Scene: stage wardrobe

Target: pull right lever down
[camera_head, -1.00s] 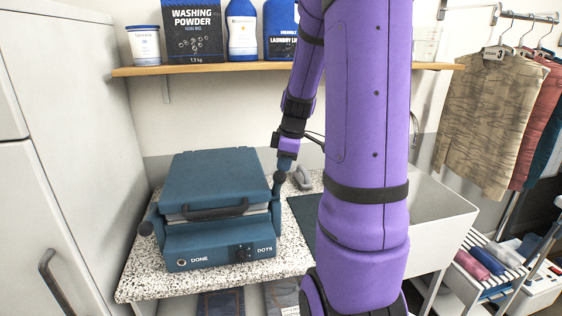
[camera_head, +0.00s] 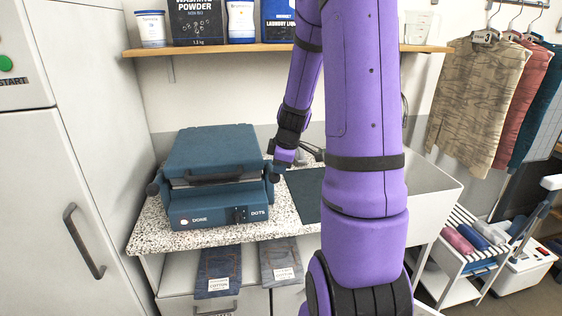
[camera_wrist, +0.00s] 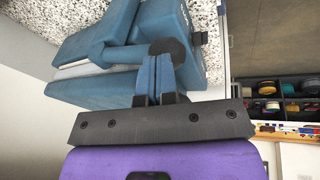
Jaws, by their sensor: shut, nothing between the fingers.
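The blue press (camera_head: 215,150) sits closed on the speckled counter. Its front panel reads DONE and DOTS. The left lever's dark knob (camera_head: 152,189) is low at the press's left side. The right lever (camera_head: 271,180) runs along the right side; in the wrist view the blue lever bar (camera_wrist: 112,52) ends at a dark round knob (camera_wrist: 170,50). My gripper (camera_head: 273,167) is at the press's right side, largely hidden by my wrist. In the wrist view my fingers (camera_wrist: 162,70) are shut and empty, their tips at the knob; I cannot tell whether they touch.
A wooden shelf (camera_head: 215,48) with laundry products is above. A dark mat (camera_head: 306,190) lies right of the press. Folded garments (camera_head: 218,270) are below the counter. Hanging clothes (camera_head: 480,90) are at right. A tall grey cabinet (camera_head: 65,200) closes off the left.

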